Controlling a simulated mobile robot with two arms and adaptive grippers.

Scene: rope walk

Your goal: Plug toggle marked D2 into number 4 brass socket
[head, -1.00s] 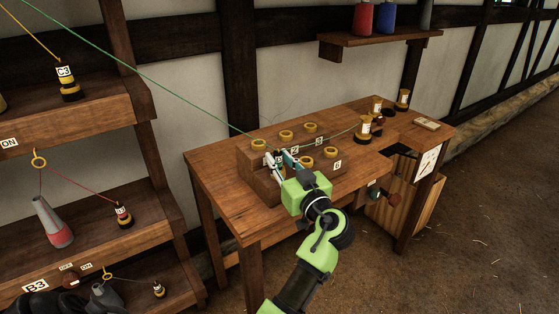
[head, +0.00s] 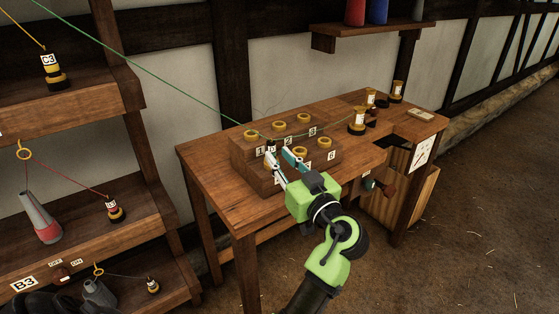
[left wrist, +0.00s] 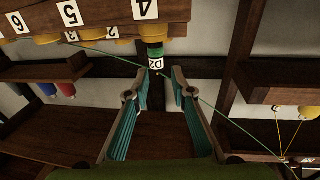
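The toggle marked D2 (left wrist: 156,60), dark with a green band and white label, stands at the number 4 socket, beside the 4 label (left wrist: 145,8) in the upside-down left wrist view. Its base meets the brass there; how deep it sits I cannot tell. In the head view its dark top (head: 271,148) shows just beyond my fingertips. My left gripper (head: 287,158) is open and empty, its fingertips (left wrist: 160,78) apart and just short of the toggle. A green cord (head: 150,78) runs to the toggle. My right gripper is not in view.
The stepped socket block (head: 250,153) carries several brass rings, some free. A shelf rack (head: 90,210) with other toggles stands left. A wall shelf (head: 375,32) holds red and blue spools.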

